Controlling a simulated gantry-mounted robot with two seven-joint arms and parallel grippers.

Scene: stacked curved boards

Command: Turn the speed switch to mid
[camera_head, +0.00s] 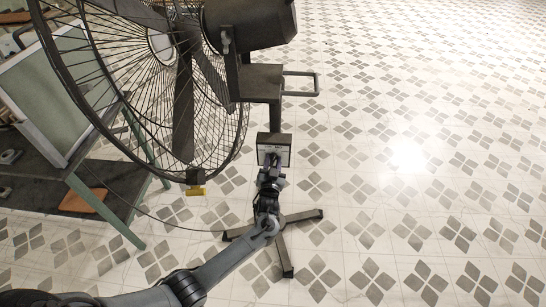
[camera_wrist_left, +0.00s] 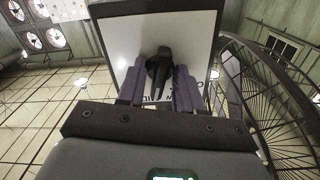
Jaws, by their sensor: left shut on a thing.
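The speed switch is a black knob (camera_wrist_left: 157,66) on a pale panel (camera_wrist_left: 198,28) in a dark frame. In the head view this panel forms the face of the control box (camera_head: 274,140) on the fan's stand. My left gripper (camera_wrist_left: 157,87) is at the panel, with its two purple fingers on either side of the knob, shut on it. In the head view my left gripper (camera_head: 272,164) is right in front of the box and my arm covers part of the stand. Lettering along the panel's edge is mostly hidden by the fingers, so the setting cannot be read. My right gripper is not in view.
The large black fan (camera_head: 183,110) with its wire cage stands at upper left, close beside the control box. A dark handle (camera_head: 302,84) sticks out above the box. A green-legged workbench (camera_head: 118,222) is at left. The tiled floor (camera_head: 430,150) to the right is clear.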

